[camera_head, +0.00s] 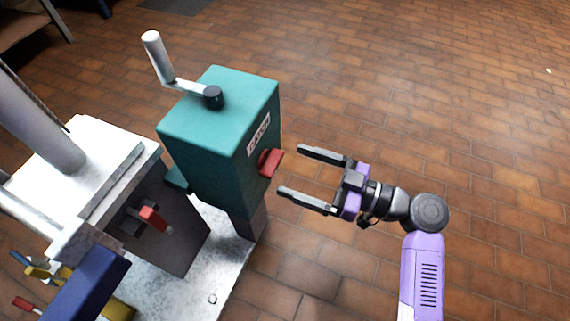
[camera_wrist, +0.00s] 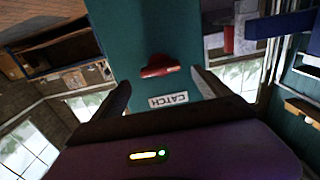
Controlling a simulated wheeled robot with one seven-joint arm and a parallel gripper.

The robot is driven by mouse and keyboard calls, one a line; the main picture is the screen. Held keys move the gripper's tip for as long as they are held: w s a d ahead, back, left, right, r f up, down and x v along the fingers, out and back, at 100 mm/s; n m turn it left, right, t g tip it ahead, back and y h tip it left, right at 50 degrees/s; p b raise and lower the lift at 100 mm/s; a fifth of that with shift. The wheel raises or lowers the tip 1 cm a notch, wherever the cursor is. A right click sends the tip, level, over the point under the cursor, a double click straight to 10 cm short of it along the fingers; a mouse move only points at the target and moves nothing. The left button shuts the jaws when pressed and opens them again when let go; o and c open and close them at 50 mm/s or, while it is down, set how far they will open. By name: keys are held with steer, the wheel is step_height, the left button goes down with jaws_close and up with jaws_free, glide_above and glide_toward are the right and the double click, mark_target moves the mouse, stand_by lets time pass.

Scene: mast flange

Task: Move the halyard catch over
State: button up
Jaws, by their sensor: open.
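In the wrist view the red lever (camera_wrist: 160,67) lies between the fingers, with the label (camera_wrist: 168,100) nearer the palm. My gripper (camera_head: 291,170) is open and empty. Its fingers point at the lever from the right, and the fingertips appear a little short of it in the head view. I cannot tell from the wrist view whether either finger touches the box.
A crank with a white handle (camera_head: 153,50) stands on top of the box. A second red lever (camera_head: 153,217) sits on a dark block to the left. A pale mast (camera_head: 40,125) and a blue bar (camera_head: 88,284) are further left. Open tiled floor lies right.

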mark_target(278, 165)
steer(key=shift+b+x, duration=0.3)
steer(key=shift+x, duration=1.6)
steer(key=c, duration=1.4)
steer(key=shift+o, duration=0.2)
